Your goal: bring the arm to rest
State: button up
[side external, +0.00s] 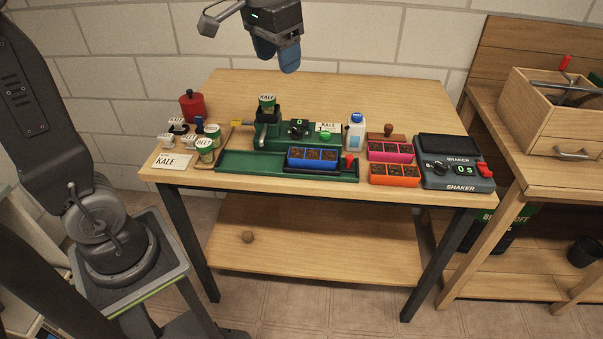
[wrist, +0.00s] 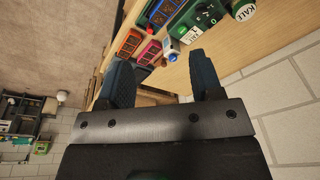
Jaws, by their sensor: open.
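My gripper (side external: 277,52) hangs high above the back of the wooden table (side external: 360,90) in the side external view, its blue fingers pointing down. It is well apart from everything on the table. In the wrist view my gripper (wrist: 165,82) shows two blue fingers spread apart with nothing between them. The objects on the table lie beyond the fingertips.
The table holds a green seeding station (side external: 235,165), a blue tray (side external: 312,157), pink (side external: 390,152) and orange (side external: 395,175) trays, a white bottle (side external: 355,133), a shaker (side external: 457,178), seed cups (side external: 205,150) and a red pot (side external: 192,105).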

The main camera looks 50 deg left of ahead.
jog(key=s+d+f+t, duration=0.1)
jog(key=s+d+f, duration=0.1)
jog(key=s, duration=0.6)
jog(key=s+d+f+t, duration=0.2)
jog(key=s+f, duration=0.3)
jog(key=s, duration=0.2)
jog(key=shift+s+f+t, duration=0.15)
jog(key=shift+s+t, duration=0.15)
jog(key=shift+s, duration=0.1)
